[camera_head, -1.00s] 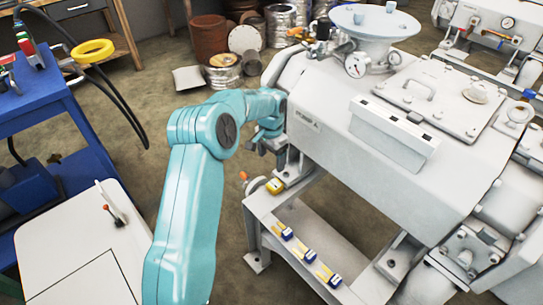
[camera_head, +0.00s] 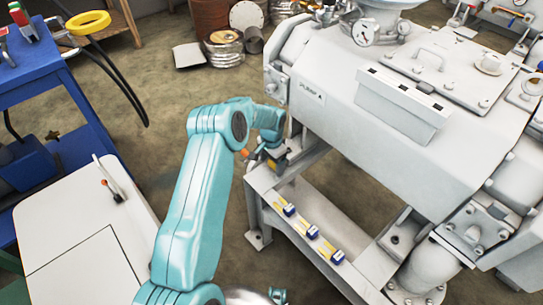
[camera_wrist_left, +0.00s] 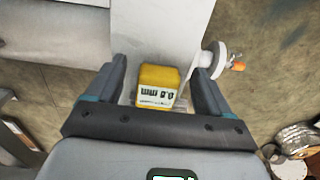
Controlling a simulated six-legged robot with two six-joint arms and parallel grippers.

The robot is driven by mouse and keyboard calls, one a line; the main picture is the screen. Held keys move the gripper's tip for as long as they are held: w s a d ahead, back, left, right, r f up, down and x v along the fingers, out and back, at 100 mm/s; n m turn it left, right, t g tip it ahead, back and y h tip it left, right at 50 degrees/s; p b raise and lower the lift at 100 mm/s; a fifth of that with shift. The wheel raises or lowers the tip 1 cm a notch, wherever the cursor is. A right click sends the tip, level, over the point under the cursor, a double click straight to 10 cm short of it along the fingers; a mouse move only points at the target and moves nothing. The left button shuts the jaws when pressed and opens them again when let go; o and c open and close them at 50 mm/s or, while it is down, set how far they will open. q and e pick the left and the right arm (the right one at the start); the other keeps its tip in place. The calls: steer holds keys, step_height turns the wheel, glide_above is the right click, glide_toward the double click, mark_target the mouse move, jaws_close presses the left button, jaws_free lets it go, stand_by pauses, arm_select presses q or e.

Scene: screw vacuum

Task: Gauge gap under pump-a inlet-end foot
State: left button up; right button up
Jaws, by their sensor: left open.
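The pump (camera_head: 350,120), a large white housing, stands on a pale steel frame (camera_head: 262,215). In the left wrist view a yellow block-shaped gauge (camera_wrist_left: 158,86) with a white display face sits on a pale beam (camera_wrist_left: 160,30). My left gripper (camera_wrist_left: 157,80) is open, with one dark finger on each side of the gauge and a gap to each. In the head view my left gripper (camera_head: 272,150) is at the frame's near left corner, below the pump's end, and largely covers the gauge. The gap under the foot cannot be made out. My right gripper is not in view.
Three small yellow, white and blue pieces (camera_head: 312,232) lie along the frame's lower beam. A white valve with an orange-tipped handle (camera_wrist_left: 217,60) sits right of the gauge. A blue cart (camera_head: 75,130) and a white-topped unit (camera_head: 75,225) stand at left.

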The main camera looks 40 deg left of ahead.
mark_target(259, 178)
arm_select(q)
steer(key=shift+f, duration=0.3)
steer(key=c, duration=1.1)
steer(key=shift+s+a+r+p, duration=0.15)
steer(key=shift+s+p, duration=0.45)
steer(key=shift+s, duration=0.85)
steer(key=shift+s+a+p, duration=0.1)
steer(key=shift+s+p, duration=0.25)
steer(key=shift+s, duration=1)
